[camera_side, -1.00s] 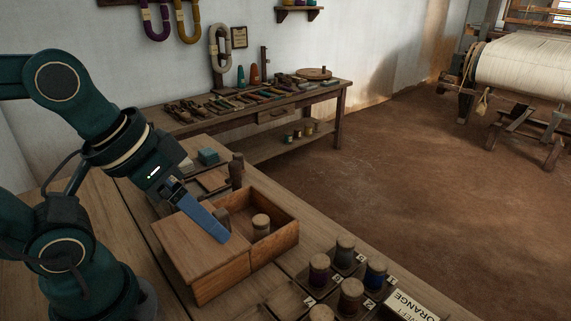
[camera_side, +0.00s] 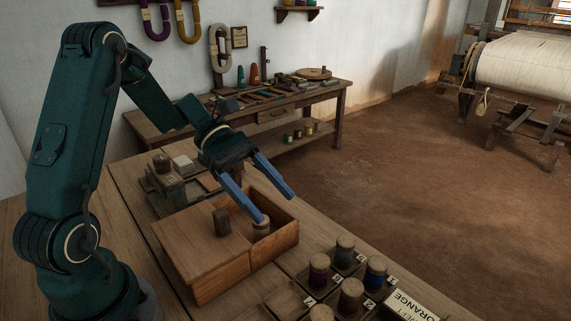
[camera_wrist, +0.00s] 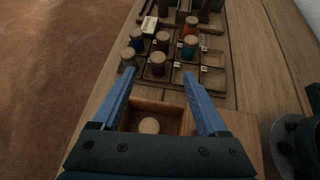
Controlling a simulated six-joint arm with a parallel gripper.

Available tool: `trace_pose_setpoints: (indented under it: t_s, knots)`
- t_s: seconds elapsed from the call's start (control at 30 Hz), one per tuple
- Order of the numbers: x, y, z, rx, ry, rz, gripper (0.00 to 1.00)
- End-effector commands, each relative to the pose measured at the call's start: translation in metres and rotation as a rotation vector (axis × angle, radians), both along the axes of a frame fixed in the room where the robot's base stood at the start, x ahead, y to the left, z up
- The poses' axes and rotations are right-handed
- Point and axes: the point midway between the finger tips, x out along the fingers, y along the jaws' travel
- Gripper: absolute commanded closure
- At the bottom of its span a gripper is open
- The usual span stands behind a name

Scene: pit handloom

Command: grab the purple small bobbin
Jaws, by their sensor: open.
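A purple bobbin (camera_side: 319,272) with a wooden top stands upright in the rack beside the wooden box; it also shows in the wrist view (camera_wrist: 158,67), beyond the box and between my fingertips in the picture. Another bobbin (camera_side: 261,229) stands in the open part of the box (camera_side: 272,248). In the wrist view I see mainly its pale round top (camera_wrist: 149,126), and its thread colour is unclear. My gripper (camera_side: 277,207) is open and empty, slanting down over the open compartment. One blue finger overlaps the boxed bobbin in the side view; I cannot tell if they touch.
The box's lid (camera_side: 192,246), with a dark knob (camera_side: 221,222), covers its other part. Blue (camera_side: 375,274) and dark bobbins (camera_side: 350,298) stand close around the purple one. A label plate (camera_side: 411,306) lies beside the rack. Small blocks and trays stand behind the box.

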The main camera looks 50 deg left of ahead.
Motion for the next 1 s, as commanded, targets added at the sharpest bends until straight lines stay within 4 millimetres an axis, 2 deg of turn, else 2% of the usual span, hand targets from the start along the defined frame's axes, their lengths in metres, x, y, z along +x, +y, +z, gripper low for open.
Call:
trace_pose_setpoints:
  t_s: [0.1, 0.23, 0.5, 0.83, 1.0]
  knots:
    - [-0.001, 0.012, -0.014, -0.040, 0.051, 0.049, 0.24]
    - [-0.001, 0.011, -0.020, -0.051, 0.063, 0.066, 0.24]
    - [0.006, -0.028, -0.040, -0.050, 0.064, 0.061, 0.24]
    - [0.011, -0.050, -0.053, -0.048, 0.062, 0.062, 0.24]
    - [0.014, -0.072, -0.065, -0.048, 0.063, 0.059, 0.24]
